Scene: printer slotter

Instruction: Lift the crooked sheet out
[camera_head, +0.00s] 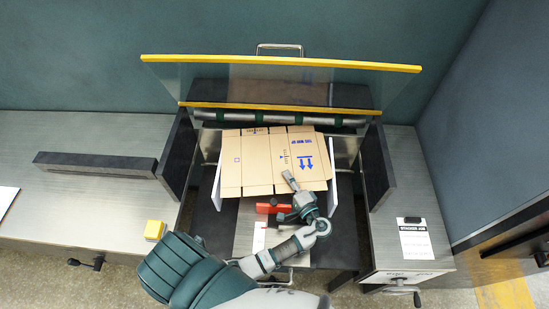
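The cardboard sheet (258,160), brown with fold lines, blue arrows and dark print, lies tilted in the bay between the dark side walls. Its right edge slants against the white guide rails. My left gripper (289,184) reaches in from the lower left and is over the sheet's front right part. Its finger overlaps the sheet in the picture. I cannot tell whether the fingers are closed on the sheet's edge. My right gripper is not in view.
A clear guard with yellow edges (280,63) stands raised behind the bay. A roller (270,118) with green bands runs across the back. Dark side walls (377,167) flank the sheet. A red block (270,208) sits in front. The left bench holds a dark bar (95,164) and a yellow button (154,230).

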